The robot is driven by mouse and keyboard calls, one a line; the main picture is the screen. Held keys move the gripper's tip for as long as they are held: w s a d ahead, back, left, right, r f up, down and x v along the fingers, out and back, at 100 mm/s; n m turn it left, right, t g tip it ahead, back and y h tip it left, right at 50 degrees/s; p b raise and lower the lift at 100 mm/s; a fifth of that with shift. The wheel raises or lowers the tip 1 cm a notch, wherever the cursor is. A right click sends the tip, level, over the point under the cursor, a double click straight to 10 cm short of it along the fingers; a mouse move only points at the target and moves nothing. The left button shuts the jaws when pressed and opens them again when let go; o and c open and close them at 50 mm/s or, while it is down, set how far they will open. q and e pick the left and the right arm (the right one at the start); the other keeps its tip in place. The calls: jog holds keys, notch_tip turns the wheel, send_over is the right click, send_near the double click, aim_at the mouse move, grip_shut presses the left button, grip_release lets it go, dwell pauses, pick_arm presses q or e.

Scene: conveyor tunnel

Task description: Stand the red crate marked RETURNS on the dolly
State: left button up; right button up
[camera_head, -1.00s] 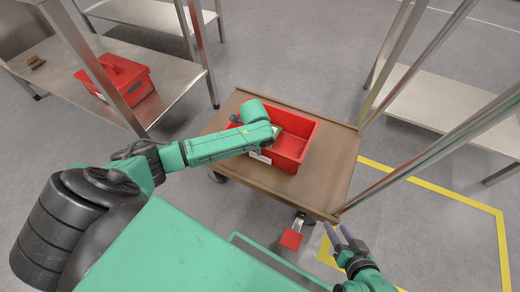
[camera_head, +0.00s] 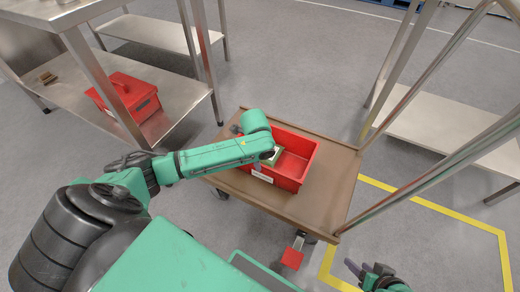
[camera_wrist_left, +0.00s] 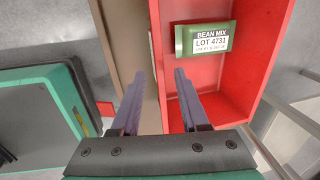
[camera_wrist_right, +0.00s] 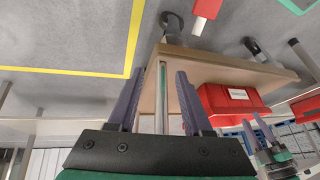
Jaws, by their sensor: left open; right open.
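A red open crate (camera_head: 295,160) sits on the brown dolly deck (camera_head: 330,190). A white label (camera_head: 262,177) on its near side is too small to read. A green packet (camera_wrist_left: 205,40) marked BEAN MIX lies inside it. My left gripper (camera_wrist_left: 158,85) is open, its fingers pointing at the crate's side wall, one toward the deck side and one toward the crate's inside; contact cannot be told. In the head view my left arm hides this gripper. My right gripper (camera_head: 362,268) is open and empty, in front of the dolly; it also shows in the right wrist view (camera_wrist_right: 158,90).
A second red box (camera_head: 127,95) with a handle stands on the lower shelf of the metal table at left. A metal post (camera_head: 400,195) rises by the dolly's right side. A red pedal (camera_head: 291,258) juts from its front. Yellow tape (camera_head: 430,200) marks the floor.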

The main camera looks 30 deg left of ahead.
pick_arm(q)
notch_tip(320, 180, up, 6)
jog(key=s+p, duration=0.1)
jog(key=p, duration=0.1)
jog(key=s+d+f+n+h, duration=0.25)
jog(key=s+d+n, duration=0.25)
jog(key=s+d, duration=0.3)
jog(key=s+a+n+y, duration=0.1)
jog(key=s+a+n, duration=0.3)
jog(key=s+n, duration=0.6)
jog(key=shift+s+f, duration=0.15)
jog(key=shift+f, duration=0.05)
pick_arm(e)
jog(key=s+d+r+g+h, duration=0.2)
jog(key=s+d+r+g, duration=0.1)
jog(key=s+d+r, duration=0.1)
jog(key=shift+s+d+r+m, duration=0.2)
jog(key=shift+d+r+m, duration=0.1)
jog(key=shift+d, duration=0.55)
